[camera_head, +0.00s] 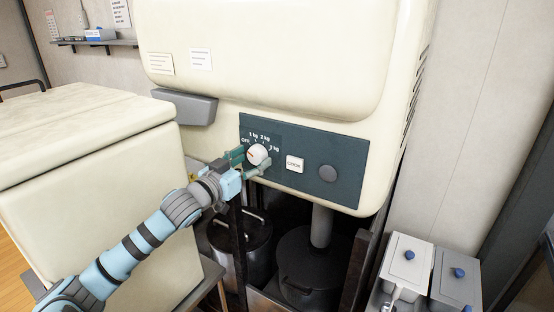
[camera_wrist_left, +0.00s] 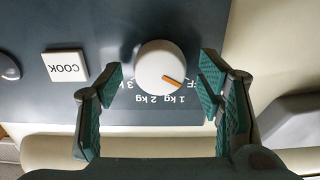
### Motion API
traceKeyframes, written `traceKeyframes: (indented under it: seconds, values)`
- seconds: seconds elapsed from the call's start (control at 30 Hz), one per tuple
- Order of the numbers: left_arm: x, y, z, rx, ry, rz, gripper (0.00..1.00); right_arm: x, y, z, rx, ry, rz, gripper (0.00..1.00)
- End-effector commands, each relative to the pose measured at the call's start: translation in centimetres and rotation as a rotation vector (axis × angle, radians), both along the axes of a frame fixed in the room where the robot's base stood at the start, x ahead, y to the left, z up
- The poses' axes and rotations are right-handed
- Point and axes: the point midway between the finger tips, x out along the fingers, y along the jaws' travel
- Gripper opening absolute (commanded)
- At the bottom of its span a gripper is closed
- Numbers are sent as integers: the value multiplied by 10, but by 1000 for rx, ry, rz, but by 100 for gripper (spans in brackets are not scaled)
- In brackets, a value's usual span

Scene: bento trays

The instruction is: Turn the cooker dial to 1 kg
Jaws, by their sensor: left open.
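The white round cooker dial (camera_head: 257,155) sits on the dark teal control panel (camera_head: 343,161), with labels OFF, 1 kg, 2 kg and 3 kg around it. In the left wrist view, the panel appears upside down, and the dial (camera_wrist_left: 157,64) has an orange mark pointing toward the partly hidden OFF label, to the side of 1 kg. My left gripper (camera_head: 250,162) is at the dial. In the wrist view its two green-padded fingers (camera_wrist_left: 162,88) are open on either side of the dial, with visible gaps to it. My right gripper is not in view.
A white COOK button (camera_head: 294,164) and a grey round knob (camera_head: 327,173) are right of the dial. Below the panel are dark pots (camera_head: 307,266). A cream box-like unit (camera_head: 90,190) stands left, near my left arm. Lidded containers (camera_head: 407,262) stand at lower right.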

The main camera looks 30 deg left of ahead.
Motion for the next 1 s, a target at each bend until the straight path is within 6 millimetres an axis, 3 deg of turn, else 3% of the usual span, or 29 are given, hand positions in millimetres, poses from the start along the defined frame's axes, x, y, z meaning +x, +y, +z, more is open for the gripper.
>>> traceKeyframes:
  seconds: [0.37,0.67,1.0]
  values:
    - [3,5,1,1,0,9,61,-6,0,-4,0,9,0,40]
    - [3,4,1,1,1,8,14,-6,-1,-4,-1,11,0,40]
    - [3,4,2,39,0,8,14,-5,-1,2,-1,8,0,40]
